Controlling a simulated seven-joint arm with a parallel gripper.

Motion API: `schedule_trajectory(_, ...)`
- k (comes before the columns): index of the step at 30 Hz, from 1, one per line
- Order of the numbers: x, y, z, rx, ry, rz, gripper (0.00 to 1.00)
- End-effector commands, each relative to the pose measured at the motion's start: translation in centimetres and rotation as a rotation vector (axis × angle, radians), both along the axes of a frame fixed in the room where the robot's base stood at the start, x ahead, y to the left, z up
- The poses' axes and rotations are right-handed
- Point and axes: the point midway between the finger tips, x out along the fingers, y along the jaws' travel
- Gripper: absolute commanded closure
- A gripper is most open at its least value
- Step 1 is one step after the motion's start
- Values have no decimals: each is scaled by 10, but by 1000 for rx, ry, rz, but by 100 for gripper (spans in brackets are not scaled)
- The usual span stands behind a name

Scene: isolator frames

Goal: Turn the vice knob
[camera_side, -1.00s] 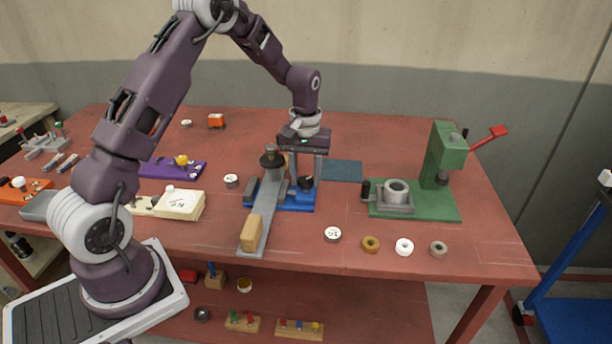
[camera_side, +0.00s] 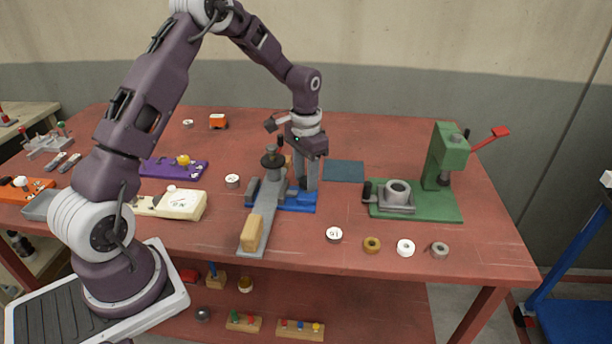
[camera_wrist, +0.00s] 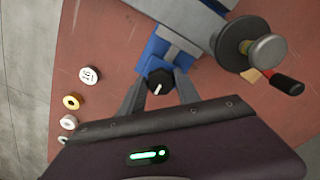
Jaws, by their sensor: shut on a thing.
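The vice has a blue base (camera_side: 298,204) and stands near the middle of the red table. A grey bar with a wooden block runs forward beside it. In the wrist view the black vice knob (camera_wrist: 160,81), with a white mark on top, sits at the end of the blue vice body (camera_wrist: 165,52). My gripper (camera_wrist: 160,90) points down at the knob, with one finger on each side, shut on it. In the side view my gripper (camera_side: 305,183) stands over the blue base, and its fingers hide the knob.
A dark round-topped post (camera_side: 272,160) stands close left of my gripper. A green press (camera_side: 447,160) with a red lever stands to the right. Several small rings and discs lie along the front, including a numbered disc (camera_side: 334,234).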

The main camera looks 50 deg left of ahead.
Motion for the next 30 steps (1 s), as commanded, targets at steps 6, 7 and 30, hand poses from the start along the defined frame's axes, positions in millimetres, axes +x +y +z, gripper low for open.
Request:
schedule_trajectory(6, 0, 0, 1, 0, -1, -50, 100)
schedule_trajectory(7, 0, 0, 1, 1, 0, -54, 100)
schedule_trajectory(30, 0, 0, 0, 1, 0, -63, 39)
